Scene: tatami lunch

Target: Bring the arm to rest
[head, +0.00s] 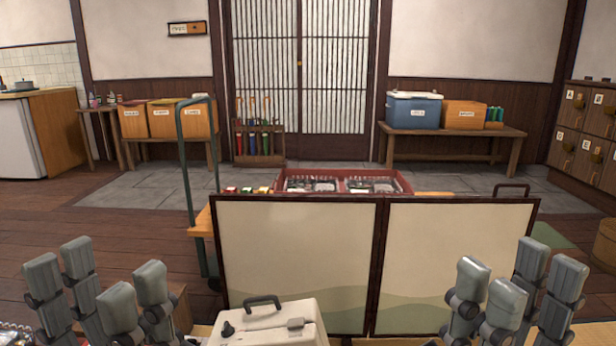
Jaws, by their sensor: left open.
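My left gripper (98,282) is at the lower left of the head view, its grey fingers pointing up and spread apart, with nothing between them. My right gripper (510,282) is at the lower right in a similar pose, fingers up and apart, also empty. The wrists and the rest of both arms are cut off by the bottom edge of the picture.
A white case (268,327) with a dark handle lies low between the grippers. A two-panel folding screen (295,240) stands ahead. Behind it is a red tray (402,181) with dark packs. A green cart handle (184,160) rises at left. A wooden tub (605,245) is far right.

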